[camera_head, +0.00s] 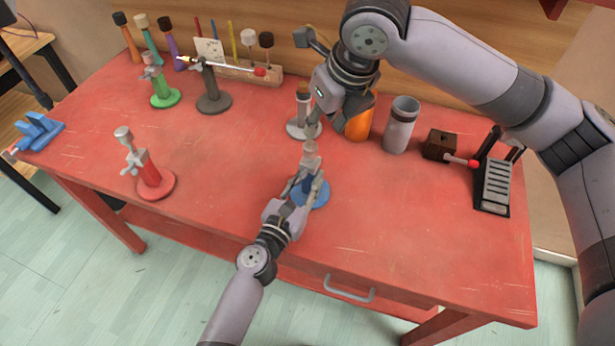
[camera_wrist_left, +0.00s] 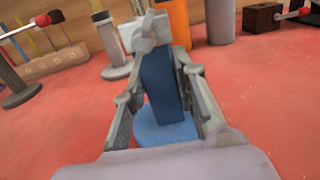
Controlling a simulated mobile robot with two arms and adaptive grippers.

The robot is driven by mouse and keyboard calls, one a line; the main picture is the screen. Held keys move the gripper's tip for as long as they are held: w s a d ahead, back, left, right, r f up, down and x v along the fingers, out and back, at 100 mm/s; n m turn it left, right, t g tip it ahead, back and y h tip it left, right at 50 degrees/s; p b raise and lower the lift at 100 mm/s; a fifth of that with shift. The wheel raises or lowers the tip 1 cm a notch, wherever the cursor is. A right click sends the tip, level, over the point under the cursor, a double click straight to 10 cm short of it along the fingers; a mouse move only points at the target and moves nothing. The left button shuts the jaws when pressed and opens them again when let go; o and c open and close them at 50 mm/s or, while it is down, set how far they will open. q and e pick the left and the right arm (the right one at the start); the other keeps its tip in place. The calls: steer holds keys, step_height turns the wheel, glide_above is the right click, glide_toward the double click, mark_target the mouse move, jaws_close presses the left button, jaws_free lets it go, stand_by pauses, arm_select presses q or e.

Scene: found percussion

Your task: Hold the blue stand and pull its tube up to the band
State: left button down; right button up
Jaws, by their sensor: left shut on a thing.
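The blue stand (camera_head: 314,195) stands upright near the front middle of the red table, its grey tube and clamp (camera_head: 310,160) on top. My left gripper (camera_head: 306,182) is shut on its post, one finger on each side. In the left wrist view the blue post (camera_wrist_left: 160,85) is between the fingers, the round base below and the grey clamp (camera_wrist_left: 145,35) above. My right gripper (camera_head: 313,132) hangs just above and behind the tube's top; its finger gap is too small to judge, and I cannot tell whether it touches. I cannot make out a band on the tube.
A pale grey stand (camera_head: 297,129) is close behind the right gripper. An orange cylinder (camera_head: 358,128) and grey cup (camera_head: 399,128) stand to the right, with a wooden block (camera_head: 438,145) beyond. A red stand (camera_head: 150,178) is at left. The front right tabletop is clear.

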steer(key=shift+o, duration=0.7)
steer(key=shift+s+a+f+m+y, duration=0.25)
steer(key=shift+f+m+y, duration=0.25)
steer(key=shift+m, duration=0.2)
steer(key=m+t+y, duration=0.2)
steer(key=m+y, duration=0.7)
steer(key=m, duration=1.9)
glide_toward(315, 146)
steer(key=shift+m+t, duration=0.3)
steer(key=x, duration=1.1)
steer(key=shift+s+f, duration=0.1)
steer(key=shift+s, duration=0.15)
jaws_close()
